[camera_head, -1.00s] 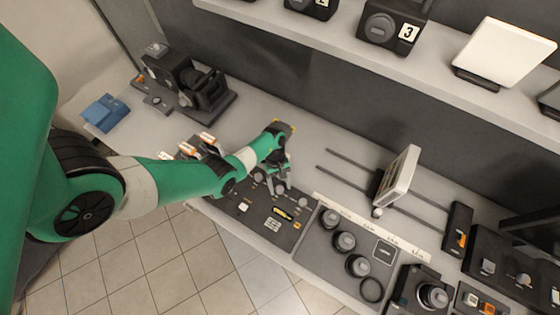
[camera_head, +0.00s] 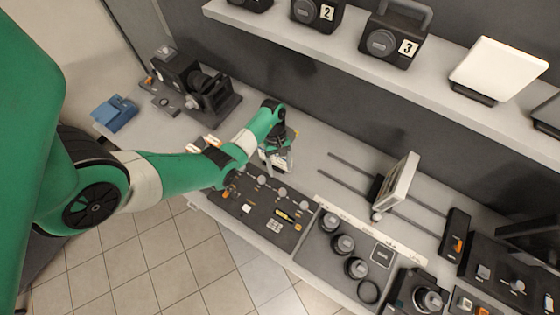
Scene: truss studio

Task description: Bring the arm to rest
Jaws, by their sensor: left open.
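My left arm is green with pale and black bands and reaches in from the left. Its gripper (camera_head: 276,165) is open above the back of the dark tool mat (camera_head: 262,217) on the grey bench. A small pale thing with a yellowish part lies right at or behind the fingers; I cannot tell whether they touch it. My right gripper is not in view.
A shelf (camera_head: 400,82) with numbered dark boxes (camera_head: 395,38) runs above the bench. A white panel on rails (camera_head: 396,183), a tray of lenses (camera_head: 343,243) and a camera (camera_head: 418,293) stand to the right. Dark machinery (camera_head: 195,85) and a blue case (camera_head: 115,112) are at the left.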

